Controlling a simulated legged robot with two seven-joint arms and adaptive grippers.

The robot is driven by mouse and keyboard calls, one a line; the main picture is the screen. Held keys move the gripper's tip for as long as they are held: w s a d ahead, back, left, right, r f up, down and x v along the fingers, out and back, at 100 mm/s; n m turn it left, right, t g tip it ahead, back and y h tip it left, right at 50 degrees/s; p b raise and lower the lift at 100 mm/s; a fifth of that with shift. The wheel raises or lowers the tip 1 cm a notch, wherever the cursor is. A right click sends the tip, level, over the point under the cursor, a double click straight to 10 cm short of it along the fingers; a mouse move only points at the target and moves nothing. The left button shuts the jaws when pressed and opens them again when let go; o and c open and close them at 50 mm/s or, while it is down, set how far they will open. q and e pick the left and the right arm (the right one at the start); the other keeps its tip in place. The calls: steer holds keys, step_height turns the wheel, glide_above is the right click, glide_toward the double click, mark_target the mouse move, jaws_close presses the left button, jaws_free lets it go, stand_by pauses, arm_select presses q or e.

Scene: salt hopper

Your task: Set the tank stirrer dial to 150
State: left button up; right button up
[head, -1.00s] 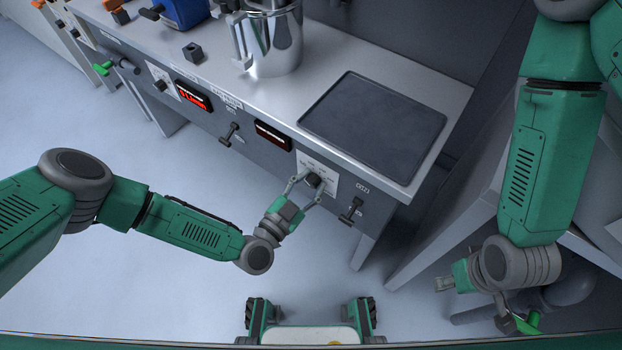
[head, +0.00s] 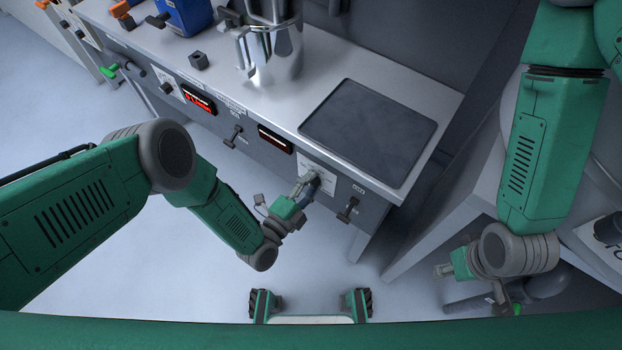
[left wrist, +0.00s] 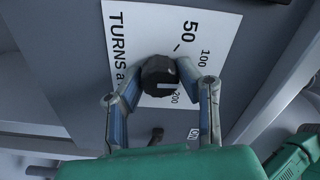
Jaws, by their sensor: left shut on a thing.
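The dial is a black ribbed knob (left wrist: 158,75) on a white scale plate (left wrist: 205,30) in the left wrist view. The plate shows 50, 100 and 200 and the partly hidden word "TURNS". A pale mark shows on the knob, but I cannot tell what value it points to. My left gripper (head: 306,186) is at this plate (head: 324,172) on the bench front in the head view and mostly covers the knob there. In the left wrist view its two fingers (left wrist: 160,88) press the knob from both sides. My right gripper (head: 445,270) hangs at lower right, away from the bench.
A flat dark pad (head: 368,132) and a shiny metal vessel (head: 272,55) are on the bench top. The front carries a red-lit display (head: 198,99), a second display (head: 275,139) and switches (head: 233,136), one (head: 348,209) just right of the dial.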

arm_select(q)
steer(key=shift+s+f+m+p, duration=0.1)
steer(key=shift+m+p, duration=0.1)
steer(key=shift+m, duration=0.85)
steer(key=shift+s+f+m+p, duration=0.1)
steer(key=shift+m+p, duration=0.05)
steer(key=shift+m, duration=0.9)
steer(key=o, duration=1.1)
steer(key=shift+o, duration=0.2)
steer(key=shift+d, duration=0.1)
steer(key=shift+w, duration=0.1)
steer(key=v, duration=1.2)
